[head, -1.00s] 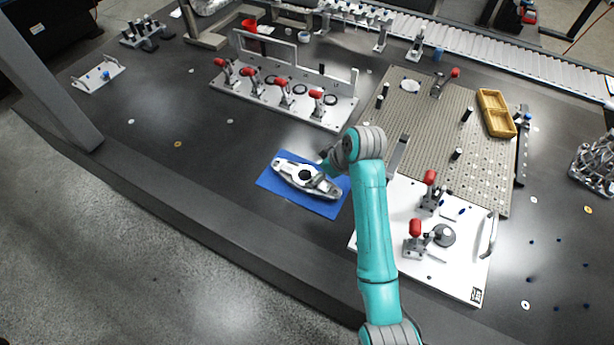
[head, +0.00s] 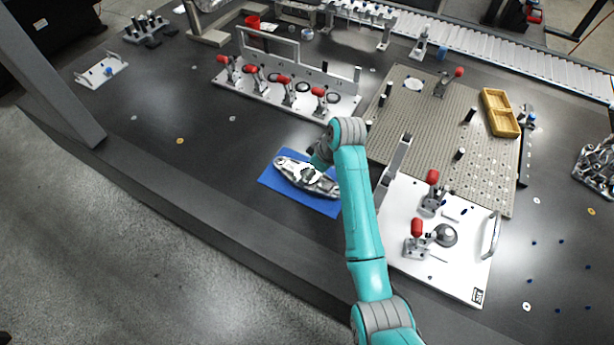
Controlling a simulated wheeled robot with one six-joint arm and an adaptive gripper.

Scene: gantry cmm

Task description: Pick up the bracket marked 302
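A silver metal bracket (head: 295,172) lies on a blue mat (head: 287,195) near the front edge of the dark table. No number can be read on it from here. My gripper (head: 311,175) is over the middle of the bracket, at the end of my teal arm. The wrist hides part of the gripper and the bracket's right part is partly behind the arm. The fingers are too small and dark to show whether they are open or shut, or whether they touch the bracket.
A white fixture plate (head: 440,265) with red-handled clamps lies right of my arm. A perforated plate (head: 430,135) and a yellow tray (head: 499,113) are behind it. A clamp fixture (head: 290,92) stands behind the mat. The table left of the mat is clear.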

